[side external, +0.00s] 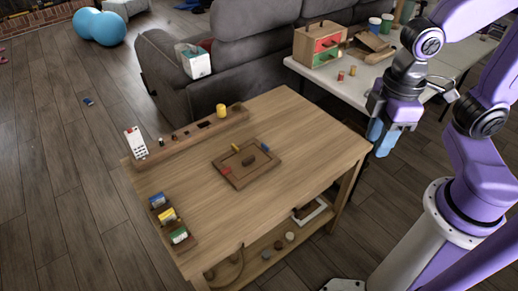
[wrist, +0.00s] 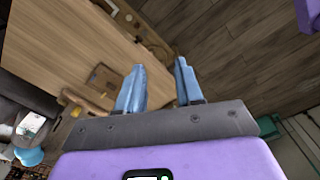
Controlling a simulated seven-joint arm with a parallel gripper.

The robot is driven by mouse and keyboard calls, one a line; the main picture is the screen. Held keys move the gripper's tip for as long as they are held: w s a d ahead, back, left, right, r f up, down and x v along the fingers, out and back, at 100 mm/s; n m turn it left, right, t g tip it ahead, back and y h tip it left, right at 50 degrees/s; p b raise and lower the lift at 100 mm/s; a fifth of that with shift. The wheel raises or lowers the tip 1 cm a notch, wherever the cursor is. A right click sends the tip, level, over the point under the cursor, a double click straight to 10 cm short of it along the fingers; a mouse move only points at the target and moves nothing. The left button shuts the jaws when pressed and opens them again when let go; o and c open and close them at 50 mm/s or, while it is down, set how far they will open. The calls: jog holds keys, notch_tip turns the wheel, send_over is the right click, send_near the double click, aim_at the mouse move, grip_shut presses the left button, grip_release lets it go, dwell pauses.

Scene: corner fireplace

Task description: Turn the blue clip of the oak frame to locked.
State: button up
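A square brown wooden frame (side external: 259,171) lies flat on the wooden table, with a dark block (side external: 248,160) inside it. A red clip (side external: 226,171) is at its left side and a yellow clip (side external: 236,147) at its far side. In the wrist view the frame (wrist: 93,79) is small, left of my fingers. My gripper (side external: 380,133) hangs past the table's right edge, well apart from the frame. In the wrist view, my gripper (wrist: 160,88) has its two blue fingers spread with nothing between them.
A wooden rail (side external: 190,138) with a yellow cylinder (side external: 221,111) runs along the table's far left edge. Small coloured boxes (side external: 168,215) stand at the left front. The table top (side external: 300,135) right of the frame is bare.

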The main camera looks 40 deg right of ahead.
jog(key=w+a+f+m, duration=0.1)
jog(key=w+a+m, duration=0.25)
jog(key=w, duration=0.65)
jog(key=m, duration=0.8)
send_over(265, 145)
notch_tip(265, 145, down, 14)
jog(key=shift+n, duration=0.25)
notch_tip(265, 145, down, 17)
jog(key=shift+s+f, duration=0.1)
grip_shut()
